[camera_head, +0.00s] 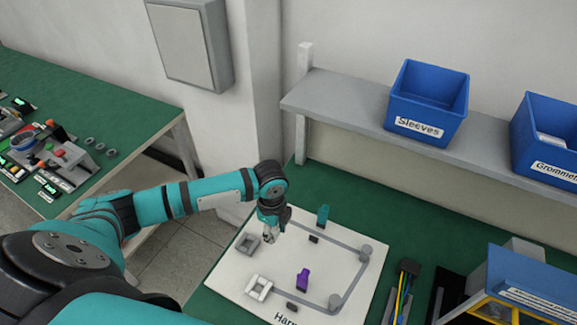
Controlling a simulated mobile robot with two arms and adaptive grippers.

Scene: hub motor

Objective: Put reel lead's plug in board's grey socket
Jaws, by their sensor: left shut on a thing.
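The white board (226,285) lies on the green bench, with a grey line drawn on it. A grey square socket (247,243) sits at its left edge, and a paler, whitish square socket (259,288) sits nearer the front. My right gripper is not in view.
A purple piece (303,279), a teal piece (322,215) and grey round posts (366,251) stand on the board. Coloured wires (403,290) and a blue box (530,285) are at right. A shelf (340,103) with blue bins runs behind. Another green bench (100,110) is at left.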

